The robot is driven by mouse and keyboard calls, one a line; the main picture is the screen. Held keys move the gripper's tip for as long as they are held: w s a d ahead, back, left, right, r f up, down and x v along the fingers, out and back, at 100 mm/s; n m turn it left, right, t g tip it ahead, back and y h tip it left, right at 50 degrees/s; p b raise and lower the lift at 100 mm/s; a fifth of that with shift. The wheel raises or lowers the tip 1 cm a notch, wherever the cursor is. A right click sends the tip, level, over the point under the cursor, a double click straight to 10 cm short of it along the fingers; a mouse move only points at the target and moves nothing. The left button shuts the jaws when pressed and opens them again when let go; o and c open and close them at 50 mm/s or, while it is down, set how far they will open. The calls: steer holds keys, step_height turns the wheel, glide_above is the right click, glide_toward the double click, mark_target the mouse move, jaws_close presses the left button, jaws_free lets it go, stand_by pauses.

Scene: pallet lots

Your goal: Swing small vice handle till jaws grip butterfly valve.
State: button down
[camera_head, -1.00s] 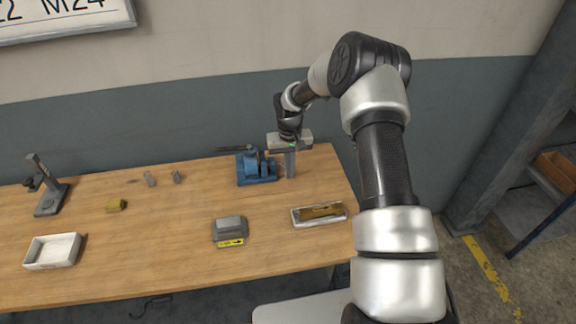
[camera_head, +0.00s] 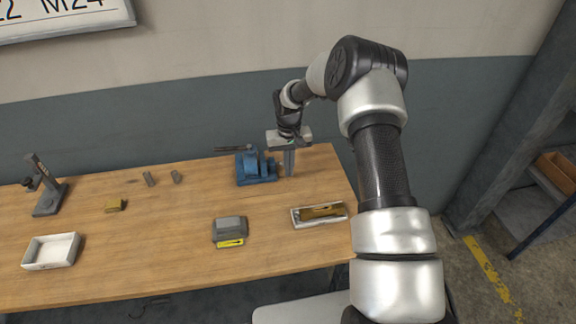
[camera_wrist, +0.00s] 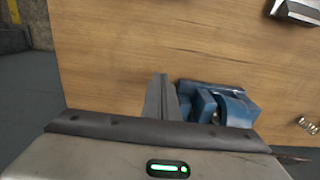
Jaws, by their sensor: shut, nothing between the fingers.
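The small blue vice (camera_head: 250,168) stands near the back right of the wooden bench. It also shows in the wrist view (camera_wrist: 236,108), just right of my fingers. My gripper (camera_head: 289,172) points down at the vice's right end, with its fingers shut together and nothing between them. In the wrist view the closed fingers (camera_wrist: 161,95) are close beside the vice; I cannot tell whether they touch it. A dark bar (camera_head: 229,149) shows at the vice's left side. I cannot make out the handle or the butterfly valve clearly.
An open tray (camera_head: 296,221) with a brownish thing in it and a grey block with a yellow label (camera_head: 229,230) lie in front. A white box (camera_head: 36,252), a stand (camera_head: 48,200), a yellow block (camera_head: 115,205) and small grey pieces (camera_head: 150,179) are left. The bench's right end is close.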

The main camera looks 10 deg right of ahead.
steer(key=shift+w+r+b, duration=0.35)
steer(key=shift+w+r, duration=0.4)
steer(key=shift+r, duration=0.05)
stand_by(2.1)
steer(key=shift+s, duration=0.15)
stand_by(0.4)
steer(key=shift+s, duration=0.7)
step_height(320, 180, up, 9)
steer(key=p, duration=0.4)
steer(key=shift+p, duration=0.3)
stand_by(0.5)
